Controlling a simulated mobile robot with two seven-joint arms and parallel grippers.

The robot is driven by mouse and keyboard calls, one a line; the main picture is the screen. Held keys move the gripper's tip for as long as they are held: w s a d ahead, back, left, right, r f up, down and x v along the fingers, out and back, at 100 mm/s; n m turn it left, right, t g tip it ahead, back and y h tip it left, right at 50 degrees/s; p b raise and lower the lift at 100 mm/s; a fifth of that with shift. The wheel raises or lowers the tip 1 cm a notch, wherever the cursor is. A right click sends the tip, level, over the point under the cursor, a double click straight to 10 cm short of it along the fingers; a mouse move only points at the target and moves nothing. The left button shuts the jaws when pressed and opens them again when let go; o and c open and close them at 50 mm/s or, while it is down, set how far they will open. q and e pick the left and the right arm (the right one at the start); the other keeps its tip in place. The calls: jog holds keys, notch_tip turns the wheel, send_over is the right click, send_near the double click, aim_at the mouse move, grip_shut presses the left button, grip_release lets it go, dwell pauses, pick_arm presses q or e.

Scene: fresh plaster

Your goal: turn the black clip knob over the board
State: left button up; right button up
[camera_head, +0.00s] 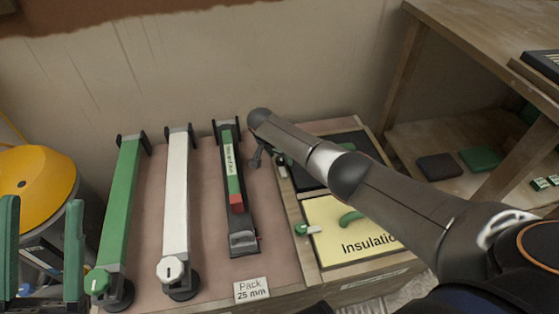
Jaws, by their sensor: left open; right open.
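A black board (312,174) lies in the upper part of the wooden frame, partly hidden by my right arm. A small clip (283,171) shows at its left edge. Its knob is too small and too covered to make out clearly. My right gripper (257,158) is open just left of this clip, above the frame's left edge. I cannot tell whether it touches the clip. My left gripper (41,248) is open and empty at the lower left, with green upright fingers, away from the boards.
A yellow board marked Insulation (335,222) with a green-and-white clip (307,230) lies below the black board. Green (122,205), white (176,200) and dark (243,241) long tools lie left. A yellow round container (35,180) stands far left, a wooden shelf (440,135) right.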

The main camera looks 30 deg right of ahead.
jog(key=shift+c, duration=0.4)
grip_shut()
